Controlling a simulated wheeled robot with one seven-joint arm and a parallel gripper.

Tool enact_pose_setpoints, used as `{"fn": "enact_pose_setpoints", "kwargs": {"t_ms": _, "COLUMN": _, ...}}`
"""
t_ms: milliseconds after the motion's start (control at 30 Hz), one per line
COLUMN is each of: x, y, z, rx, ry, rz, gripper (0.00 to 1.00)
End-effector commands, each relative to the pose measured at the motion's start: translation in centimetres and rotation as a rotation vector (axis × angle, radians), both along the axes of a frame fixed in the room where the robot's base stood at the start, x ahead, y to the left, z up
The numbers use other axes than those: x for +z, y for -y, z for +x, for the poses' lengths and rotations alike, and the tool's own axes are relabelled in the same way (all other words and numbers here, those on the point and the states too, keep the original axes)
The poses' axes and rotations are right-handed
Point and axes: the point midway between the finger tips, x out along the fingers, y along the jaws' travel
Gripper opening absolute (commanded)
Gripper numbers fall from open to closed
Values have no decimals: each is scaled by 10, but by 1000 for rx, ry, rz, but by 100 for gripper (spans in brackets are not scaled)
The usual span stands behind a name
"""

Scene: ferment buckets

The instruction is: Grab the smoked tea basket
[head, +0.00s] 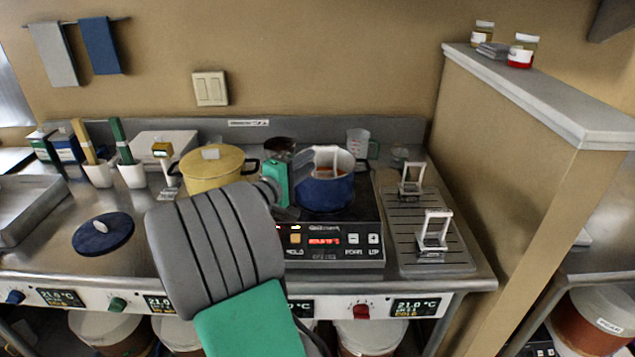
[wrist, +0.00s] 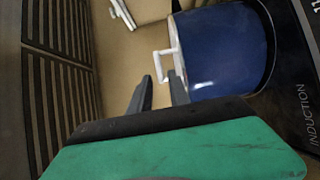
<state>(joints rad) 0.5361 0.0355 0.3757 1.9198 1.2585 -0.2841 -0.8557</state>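Two baskets with white frame handles stand on the drain tray at the right in the head view: a rear one (head: 411,180) and a front one (head: 434,232). I can read no tea label on either. A blue pot (head: 324,191) sits on the induction cooker, with a pale handle (head: 327,156) at its rim. My gripper (head: 303,163) is at the pot's left rim, partly hidden by its green body.
A yellow pot (head: 212,172) stands left of my gripper. A measuring jug (head: 358,144) stands behind the blue pot. The slatted drain tray (head: 400,252) ends at a tan partition (head: 490,180). A blue lid (head: 103,234) lies on the left counter.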

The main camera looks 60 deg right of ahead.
Motion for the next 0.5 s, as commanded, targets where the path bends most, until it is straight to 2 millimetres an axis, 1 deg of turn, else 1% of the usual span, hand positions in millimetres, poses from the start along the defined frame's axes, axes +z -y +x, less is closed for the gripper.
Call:
{"fn": "enact_pose_setpoints", "kwargs": {"t_ms": 33, "x": 2, "y": 7, "z": -2, "rx": -3, "ry": 0, "rz": 0, "gripper": 23}}
{"fn": "enact_pose_setpoints", "kwargs": {"t_ms": 167, "x": 4, "y": 25, "z": -4, "rx": -3, "ry": 1, "rz": -1, "gripper": 23}}
{"fn": "enact_pose_setpoints", "kwargs": {"t_ms": 333, "x": 4, "y": 56, "z": -7, "rx": -4, "ry": 0, "rz": 1, "gripper": 23}}
{"fn": "enact_pose_setpoints", "kwargs": {"t_ms": 400, "x": 4, "y": 65, "z": -8, "rx": -2, "ry": 1, "rz": 0, "gripper": 23}}
{"fn": "enact_pose_setpoints", "kwargs": {"t_ms": 500, "x": 3, "y": 69, "z": -8, "rx": -1, "ry": 1, "rz": -1, "gripper": 23}}
